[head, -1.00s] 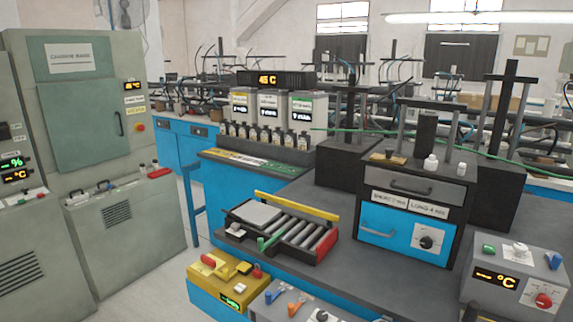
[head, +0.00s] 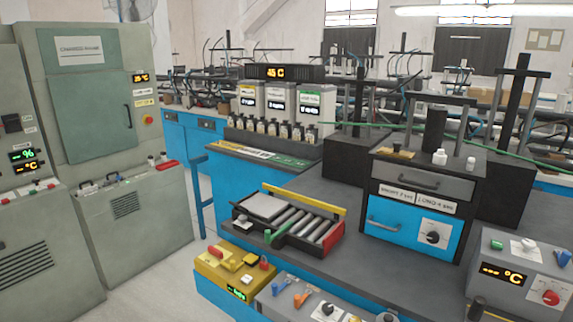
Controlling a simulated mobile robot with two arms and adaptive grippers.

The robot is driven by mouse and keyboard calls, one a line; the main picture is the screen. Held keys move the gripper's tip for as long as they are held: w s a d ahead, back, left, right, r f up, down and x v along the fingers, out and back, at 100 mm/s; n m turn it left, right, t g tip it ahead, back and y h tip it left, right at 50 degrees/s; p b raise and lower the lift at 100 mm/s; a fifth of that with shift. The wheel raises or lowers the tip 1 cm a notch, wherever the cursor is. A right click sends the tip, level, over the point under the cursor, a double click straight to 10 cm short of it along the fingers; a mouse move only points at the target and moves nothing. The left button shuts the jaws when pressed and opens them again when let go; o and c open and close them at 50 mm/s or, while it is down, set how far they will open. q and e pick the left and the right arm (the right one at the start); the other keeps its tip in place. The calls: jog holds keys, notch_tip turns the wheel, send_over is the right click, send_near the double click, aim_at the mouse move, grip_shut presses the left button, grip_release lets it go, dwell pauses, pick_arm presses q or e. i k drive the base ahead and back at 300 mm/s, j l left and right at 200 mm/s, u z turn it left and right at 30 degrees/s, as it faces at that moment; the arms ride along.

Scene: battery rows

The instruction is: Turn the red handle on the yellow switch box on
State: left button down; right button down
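The yellow switch box (head: 211,271) stands at the lower middle of the head view, at the front left edge of the workbench. A red handle (head: 216,252) sits on its top at the left, beside yellow blocks. A smaller red part (head: 263,262) is on its right side. A small green lit display (head: 238,293) is on its front face. The handle is too small to tell its exact setting. Neither of my grippers shows in the head view.
A grey box with blue and orange levers (head: 290,292) stands right of the yellow box. Behind is a roller tray (head: 337,247). A grey box with a red knob (head: 550,297) is at far right. Floor is open between the bench and the grey-green cabinets (head: 140,215).

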aim_at(216, 252)
jog(key=i+j, duration=0.2)
jog(key=j, duration=0.15)
jog(key=i+j+z, duration=0.15)
jog(key=j, duration=0.2)
jog(key=i+j, duration=0.15)
jog(key=j, duration=0.25)
jog(key=i+j+z, duration=0.1)
jog(key=j, duration=0.3)
jog(key=i, duration=0.05)
